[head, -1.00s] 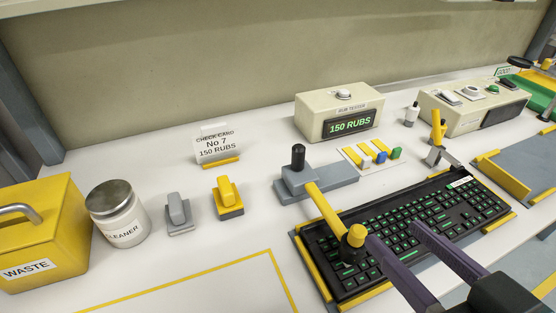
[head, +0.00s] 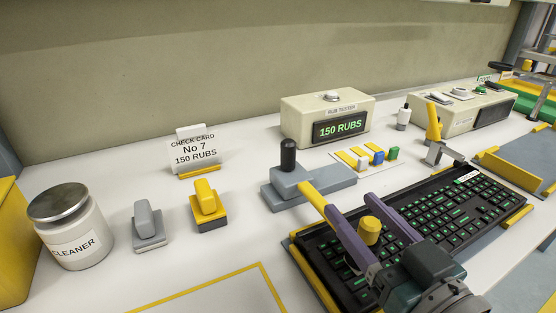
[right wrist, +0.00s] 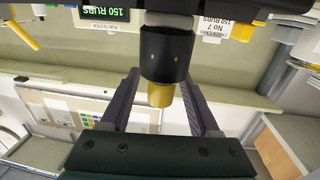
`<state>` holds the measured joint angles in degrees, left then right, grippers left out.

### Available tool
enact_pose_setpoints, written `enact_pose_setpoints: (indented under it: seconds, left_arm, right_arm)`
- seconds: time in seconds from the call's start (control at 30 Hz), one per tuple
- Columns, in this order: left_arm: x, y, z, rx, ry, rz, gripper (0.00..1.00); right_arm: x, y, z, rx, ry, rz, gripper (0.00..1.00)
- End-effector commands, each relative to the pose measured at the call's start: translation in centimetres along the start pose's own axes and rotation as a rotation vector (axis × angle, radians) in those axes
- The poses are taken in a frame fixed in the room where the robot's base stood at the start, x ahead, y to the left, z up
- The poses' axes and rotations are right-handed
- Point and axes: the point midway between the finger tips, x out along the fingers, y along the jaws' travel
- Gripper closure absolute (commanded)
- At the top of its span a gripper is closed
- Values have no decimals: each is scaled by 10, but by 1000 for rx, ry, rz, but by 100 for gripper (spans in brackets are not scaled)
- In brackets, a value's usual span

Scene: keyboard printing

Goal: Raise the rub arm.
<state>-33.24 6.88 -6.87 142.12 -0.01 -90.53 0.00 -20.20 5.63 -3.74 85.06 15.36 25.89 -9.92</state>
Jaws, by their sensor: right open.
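The rub arm (head: 313,196) is a yellow bar running from a grey base (head: 331,186) with a black post (head: 288,155) out over the keyboard (head: 436,220). It is lowered, its outer end low over the keys. A yellow knob (head: 369,231) tops that end. My right gripper (head: 352,205) is open, its purple fingers on either side of the knob. In the right wrist view a black cylinder with a yellow tip (right wrist: 160,95) stands between the fingers, with gaps on both sides. My left gripper is out of view.
The rub tester (head: 343,129) reads 150 RUBS, and the check card (head: 194,155) shows No 7, 150 RUBS. A cleaner jar (head: 70,230), grey block (head: 149,222) and yellow block (head: 205,205) stand left. A yellow-outlined area (head: 225,293) in front is clear.

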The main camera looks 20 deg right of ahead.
Motion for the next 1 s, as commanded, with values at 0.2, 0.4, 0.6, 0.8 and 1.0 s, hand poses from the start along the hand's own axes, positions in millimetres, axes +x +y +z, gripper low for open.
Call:
enact_pose_setpoints:
  seconds: [0.2, 0.4, 0.6, 0.8, 1.0]
  left_arm:
    - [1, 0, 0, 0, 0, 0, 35]
    - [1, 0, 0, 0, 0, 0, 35]
    - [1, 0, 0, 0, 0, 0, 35]
    - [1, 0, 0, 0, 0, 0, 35]
    - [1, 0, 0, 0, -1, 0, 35]
  right_arm:
    - [12, 0, 0, 0, -1, -1, 38]
    - [12, 0, 0, 0, -2, -1, 38]
    - [12, 0, 0, 0, -1, -1, 60]
    - [12, 0, 0, 0, -1, -1, 83]
    - [12, 0, 0, 0, -1, -1, 100]
